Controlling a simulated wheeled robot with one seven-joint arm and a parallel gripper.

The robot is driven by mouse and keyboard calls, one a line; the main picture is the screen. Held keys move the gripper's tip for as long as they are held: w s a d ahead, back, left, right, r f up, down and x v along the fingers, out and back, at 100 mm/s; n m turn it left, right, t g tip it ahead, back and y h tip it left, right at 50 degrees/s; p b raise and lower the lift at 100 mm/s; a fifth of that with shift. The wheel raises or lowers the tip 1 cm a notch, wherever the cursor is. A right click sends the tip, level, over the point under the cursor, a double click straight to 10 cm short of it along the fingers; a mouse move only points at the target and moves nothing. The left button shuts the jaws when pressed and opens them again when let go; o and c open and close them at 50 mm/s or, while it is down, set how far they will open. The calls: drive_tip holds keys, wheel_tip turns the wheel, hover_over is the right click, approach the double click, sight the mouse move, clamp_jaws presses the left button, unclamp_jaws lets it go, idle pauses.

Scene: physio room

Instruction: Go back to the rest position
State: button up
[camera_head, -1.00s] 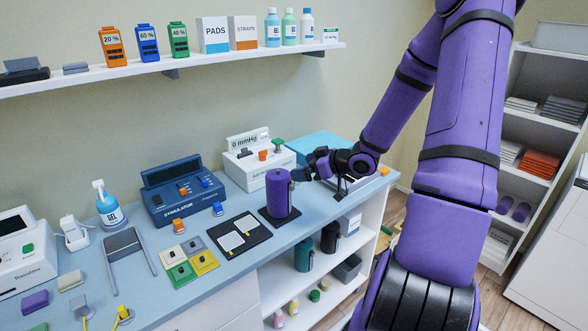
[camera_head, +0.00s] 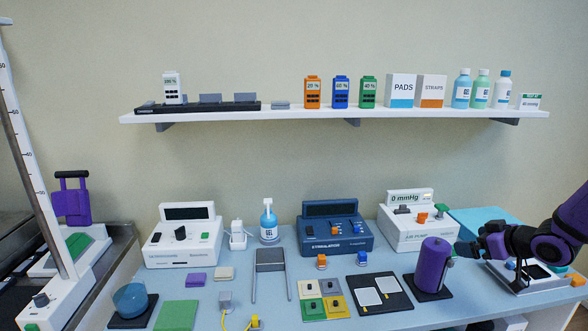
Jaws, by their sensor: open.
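My gripper (camera_head: 468,249) is at the right of the bench, dark, reaching in from the right edge on my purple arm. Its fingers are open and point left, close to the upper right side of a purple cylinder (camera_head: 433,266). I cannot tell whether they touch it. The cylinder stands upright on a dark square mat (camera_head: 444,295). Most of my arm is outside the picture.
A white air pump (camera_head: 412,237) and a blue stimulator (camera_head: 335,240) stand behind. A black plate with two white pads (camera_head: 385,308) lies left of the cylinder. A silver-framed device (camera_head: 530,283) sits below my arm. A wall shelf (camera_head: 290,118) runs above.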

drive_tip(key=s+a+r+m+g+h, duration=0.2)
drive_tip(key=s+a+r+h, duration=0.2)
drive_tip(key=r, duration=0.4)
drive_tip(key=s+a+r+m+g+h, duration=0.1)
drive_tip(key=s+a+r+g+h, duration=0.2)
drive_tip(key=r, duration=0.5)
drive_tip(key=s+a+r+m+y, duration=0.1)
drive_tip(key=s+a+r, duration=0.2)
drive_tip(key=s+a, duration=0.3)
drive_tip(key=s+a+r+m+y, duration=0.1)
drive_tip(key=s+a, duration=0.5)
drive_tip(key=s, duration=0.7)
wheel_tip(320, 180, up, 2)
drive_tip(key=shift+a+r+g+y, duration=0.15)
drive_tip(key=shift+r+g+y, duration=0.1)
drive_tip(key=shift+g+y, duration=0.25)
